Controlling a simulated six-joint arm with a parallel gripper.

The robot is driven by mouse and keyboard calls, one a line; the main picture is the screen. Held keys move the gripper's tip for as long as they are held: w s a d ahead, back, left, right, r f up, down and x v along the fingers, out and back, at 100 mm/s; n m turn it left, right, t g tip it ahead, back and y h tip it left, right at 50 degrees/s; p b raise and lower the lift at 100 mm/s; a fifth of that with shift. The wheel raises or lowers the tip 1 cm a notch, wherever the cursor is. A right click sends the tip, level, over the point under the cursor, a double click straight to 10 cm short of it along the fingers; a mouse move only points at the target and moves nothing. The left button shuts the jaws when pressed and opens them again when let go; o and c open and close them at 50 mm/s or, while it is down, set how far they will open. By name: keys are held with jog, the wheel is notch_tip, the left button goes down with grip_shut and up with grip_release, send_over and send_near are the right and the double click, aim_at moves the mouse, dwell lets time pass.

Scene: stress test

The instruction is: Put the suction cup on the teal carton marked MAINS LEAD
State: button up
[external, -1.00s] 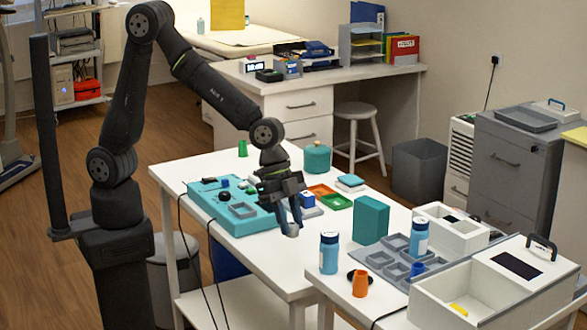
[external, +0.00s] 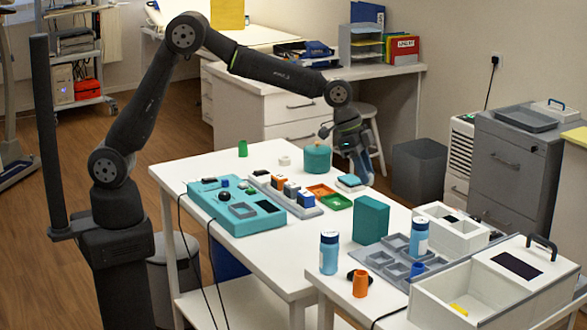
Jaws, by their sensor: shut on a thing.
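The teal carton (external: 371,220) stands upright on the white table, right of the middle; no lettering can be read on it. My gripper (external: 364,178) is behind the carton and a little left of it, above its top level in the picture, near the table's far right edge. It is shut on a small grey thing at its fingertips, which looks like the suction cup; its shape is too small and too covered by the fingers to make out. The gripper and the carton are apart.
A blue-and-white pad (external: 350,184) lies close to my gripper, with a round teal pot (external: 317,158) left of it. Two blue bottles, one at the front (external: 329,253), a grey compartment tray (external: 375,258) and a white bin (external: 452,229) surround the carton's front and right.

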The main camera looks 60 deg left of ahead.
aim_at(375, 203)
jog(key=w+f, duration=0.1)
jog(key=w+a+f, duration=0.1)
jog(key=w, duration=0.1)
jog(key=shift+a, duration=0.2)
jog(key=shift+w+f, duration=0.1)
jog(key=shift+f, duration=1.95)
jog(key=shift+f, duration=0.2)
jog(key=o, duration=0.9)
jog(key=shift+o, duration=0.2)
jog(key=shift+r, duration=0.1)
jog(key=v, duration=1.2)
